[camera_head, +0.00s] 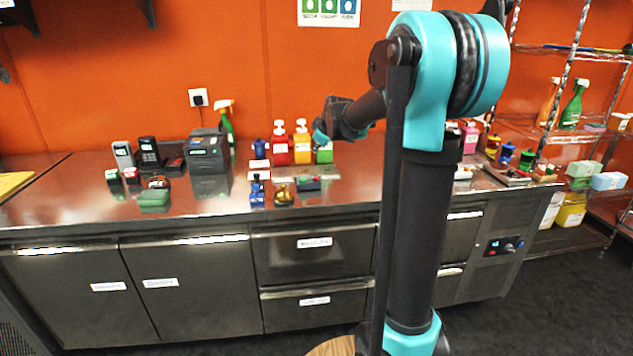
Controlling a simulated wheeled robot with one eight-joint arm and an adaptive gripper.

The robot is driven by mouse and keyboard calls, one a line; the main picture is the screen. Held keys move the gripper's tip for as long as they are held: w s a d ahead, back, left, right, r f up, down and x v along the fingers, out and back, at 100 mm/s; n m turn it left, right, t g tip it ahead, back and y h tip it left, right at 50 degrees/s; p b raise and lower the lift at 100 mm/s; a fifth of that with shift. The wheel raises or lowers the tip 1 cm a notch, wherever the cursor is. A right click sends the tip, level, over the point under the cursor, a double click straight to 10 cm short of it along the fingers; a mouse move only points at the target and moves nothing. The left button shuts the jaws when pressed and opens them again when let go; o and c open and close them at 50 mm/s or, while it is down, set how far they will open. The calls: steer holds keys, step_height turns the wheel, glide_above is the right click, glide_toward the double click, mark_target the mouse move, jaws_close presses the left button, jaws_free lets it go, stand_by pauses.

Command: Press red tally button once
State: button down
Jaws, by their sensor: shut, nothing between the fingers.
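The end of my arm with my gripper (322,132) is over the back of the steel counter, in front of the pump bottles. It is small in view, and its fingers are hard to make out; it is shut and empty. I cannot tell which one is the red tally button. My gripper is apart from all of these.
The steel counter (230,212) holds a printer-like machine (207,152), a card terminal (149,152), a green item (154,198), a red pump bottle (280,146) and a yellow one (302,146). Wire shelves (560,130) stand at right. The counter's front strip is largely clear.

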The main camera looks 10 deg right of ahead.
mark_target(316, 179)
stand_by(0.4)
steer(key=shift+w+f, duration=0.1)
steer(key=shift+f, duration=4.25)
steer(key=shift+f, duration=0.15)
steer(key=shift+f, duration=0.25)
steer(key=shift+f, duration=0.45)
steer(key=shift+r, duration=0.85)
steer(key=shift+r, duration=0.1)
steer(key=shift+r, duration=2.45)
